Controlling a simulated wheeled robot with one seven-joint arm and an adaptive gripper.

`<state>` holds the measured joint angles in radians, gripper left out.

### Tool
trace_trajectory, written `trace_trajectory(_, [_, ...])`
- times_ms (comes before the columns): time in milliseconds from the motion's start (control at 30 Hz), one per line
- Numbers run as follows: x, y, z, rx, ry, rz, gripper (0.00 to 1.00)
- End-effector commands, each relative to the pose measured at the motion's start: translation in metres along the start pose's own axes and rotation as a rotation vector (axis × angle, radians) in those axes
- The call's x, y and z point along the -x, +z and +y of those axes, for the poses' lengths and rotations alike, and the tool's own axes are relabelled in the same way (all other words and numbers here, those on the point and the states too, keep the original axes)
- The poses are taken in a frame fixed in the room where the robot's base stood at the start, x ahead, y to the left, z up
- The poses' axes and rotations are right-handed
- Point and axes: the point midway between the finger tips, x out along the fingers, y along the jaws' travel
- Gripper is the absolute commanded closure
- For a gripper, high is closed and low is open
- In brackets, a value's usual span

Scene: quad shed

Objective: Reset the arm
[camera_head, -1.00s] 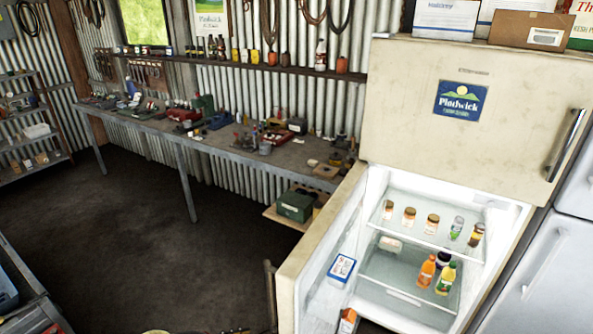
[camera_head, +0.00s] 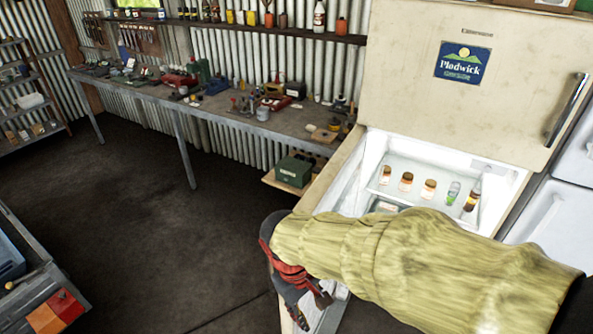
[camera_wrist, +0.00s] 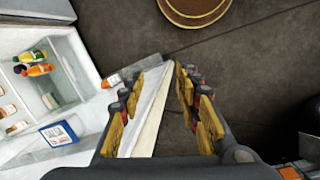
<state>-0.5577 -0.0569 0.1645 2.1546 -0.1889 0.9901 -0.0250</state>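My arm, in a yellow-green sleeve, reaches across the lower right of the head view. My gripper (camera_head: 305,305) hangs at its end, by the open door (camera_head: 328,187) of the fridge (camera_head: 400,80). In the wrist view my gripper (camera_wrist: 162,80) has its fingers spread apart. The pale edge of the fridge door (camera_wrist: 151,122) shows in the gap between them; I cannot tell whether they touch it. Nothing is held. The arm hides the lower fridge compartment in the head view; the wrist view shows bottles (camera_wrist: 36,70) inside.
A long workbench (camera_head: 140,92) with tools and a green box (camera_head: 294,172) on a lower shelf stand behind the door. A grey cart (camera_head: 40,285) is at the lower left. The middle floor is clear. A round brown object (camera_wrist: 195,8) is on the floor.

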Motion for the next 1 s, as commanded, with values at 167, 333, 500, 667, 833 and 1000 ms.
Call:
trace_trajectory(167, [0.029,0.043,0.020,-0.209,-0.068,0.145,0.67])
trace_trajectory(333, [0.050,0.084,0.037,-0.379,-0.100,0.273,0.67])
trace_trajectory(500, [0.070,0.126,0.054,-0.529,-0.092,0.389,0.67])
trace_trajectory(667, [0.096,0.154,0.077,-0.639,-0.041,0.497,0.67])
trace_trajectory(833, [0.108,0.171,0.093,-0.714,-0.007,0.543,0.67])
trace_trajectory(1000, [0.107,0.173,0.096,-0.728,-0.005,0.539,0.67])
